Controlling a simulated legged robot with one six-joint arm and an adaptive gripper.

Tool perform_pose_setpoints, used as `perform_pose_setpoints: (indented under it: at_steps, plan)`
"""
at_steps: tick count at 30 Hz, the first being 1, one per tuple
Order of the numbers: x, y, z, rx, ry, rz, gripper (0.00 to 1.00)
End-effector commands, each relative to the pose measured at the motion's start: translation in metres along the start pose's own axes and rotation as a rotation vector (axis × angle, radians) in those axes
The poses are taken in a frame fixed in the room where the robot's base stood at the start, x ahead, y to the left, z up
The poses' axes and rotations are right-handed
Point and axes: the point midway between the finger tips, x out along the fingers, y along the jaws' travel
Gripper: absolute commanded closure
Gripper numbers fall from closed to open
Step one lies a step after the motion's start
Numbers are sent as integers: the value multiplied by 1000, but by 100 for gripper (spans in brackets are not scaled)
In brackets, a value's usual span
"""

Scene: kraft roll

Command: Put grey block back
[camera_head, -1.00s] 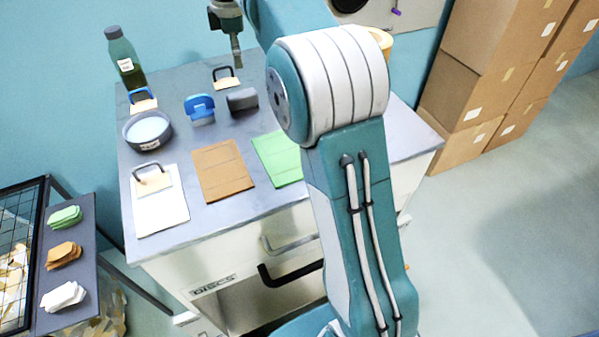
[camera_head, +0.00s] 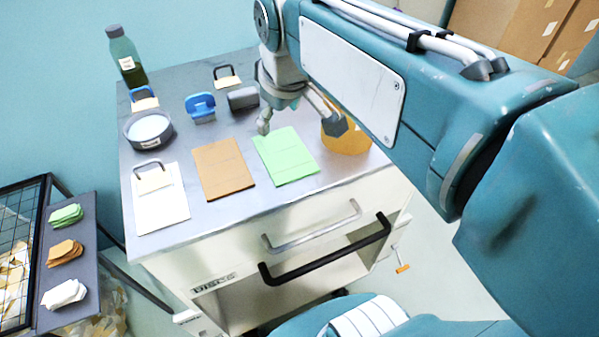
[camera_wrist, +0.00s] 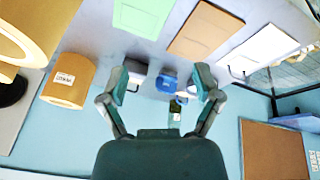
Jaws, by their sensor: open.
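The grey block (camera_head: 243,98) sits on the grey cabinet top, just right of the blue-handled stamp (camera_head: 200,108), behind the green sheet (camera_head: 286,156). In the wrist view the grey block (camera_wrist: 136,68) shows near the left finger, beside the blue stamp (camera_wrist: 166,83). My gripper (camera_head: 299,124) is open and empty, to the right of the block and above the table near the green sheet's far edge. Its spread fingers (camera_wrist: 162,84) also show in the wrist view. The block and the gripper look apart.
A tan roll (camera_head: 346,143) stands right of the gripper, partly hidden by my arm. Brown (camera_head: 223,170) and white (camera_head: 160,212) sheets lie in front. A round dish (camera_head: 148,130), a bottle (camera_head: 125,55) and wire-handled pieces (camera_head: 227,77) stand at the left and back.

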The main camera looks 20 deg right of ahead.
Motion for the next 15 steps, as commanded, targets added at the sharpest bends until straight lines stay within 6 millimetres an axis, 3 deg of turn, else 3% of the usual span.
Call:
perform_pose_setpoints:
  at_steps: [9, 15]
  plan:
    - [18, -35, 77, 295, 94, 27, 18]
    - [31, -48, 104, 413, 131, 30, 18]
